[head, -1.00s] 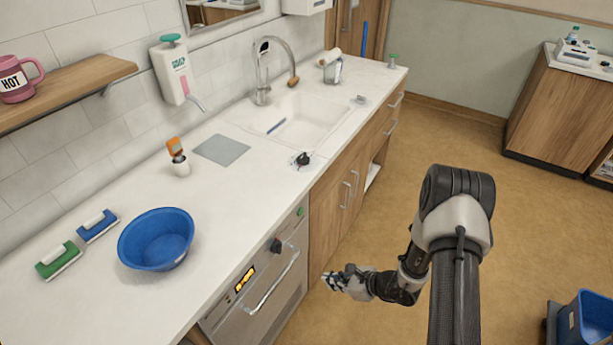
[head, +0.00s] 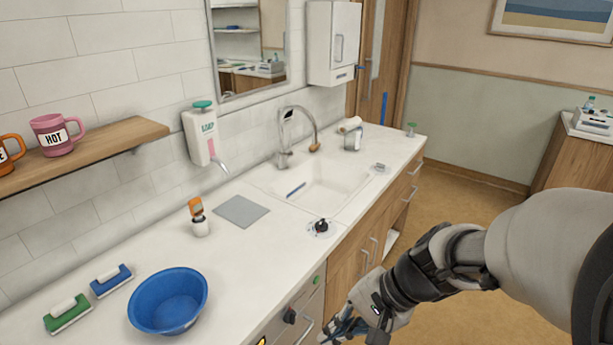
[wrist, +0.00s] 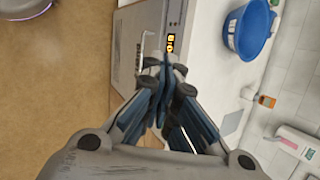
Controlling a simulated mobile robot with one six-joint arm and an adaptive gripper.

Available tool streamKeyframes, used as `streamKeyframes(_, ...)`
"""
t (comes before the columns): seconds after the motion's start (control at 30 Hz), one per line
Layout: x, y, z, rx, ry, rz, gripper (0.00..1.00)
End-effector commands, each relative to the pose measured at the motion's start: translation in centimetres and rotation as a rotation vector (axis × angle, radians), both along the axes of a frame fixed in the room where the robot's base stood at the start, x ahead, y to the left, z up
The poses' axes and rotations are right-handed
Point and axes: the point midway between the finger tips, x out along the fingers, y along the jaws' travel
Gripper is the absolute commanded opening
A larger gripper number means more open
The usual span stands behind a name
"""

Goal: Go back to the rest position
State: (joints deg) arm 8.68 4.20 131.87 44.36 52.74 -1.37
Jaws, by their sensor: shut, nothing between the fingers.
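My gripper (head: 345,328) is low in the head view, in front of the counter's cabinet front and partly cut off by the bottom edge. In the wrist view my gripper (wrist: 162,90) has its fingers together and holds nothing. The arm reaches in from the right side of the head view. The floor and the oven front show beyond the fingers in the wrist view.
The counter (head: 105,251) runs along the left with a blue bowl (head: 168,302), two brushes (head: 68,314), an orange-capped bottle (head: 198,218) and a sink (head: 325,185). A shelf (head: 105,152) with mugs is above. Open floor (head: 470,205) lies right of the counter.

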Motion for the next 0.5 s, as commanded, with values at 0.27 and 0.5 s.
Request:
streamKeyframes(0.27,-7.4,-3.2,5.2,-0.336,-0.25,0.307,0.0)
streamKeyframes(0.5,-11.4,-7.2,7.7,-0.609,-0.418,0.464,0.0)
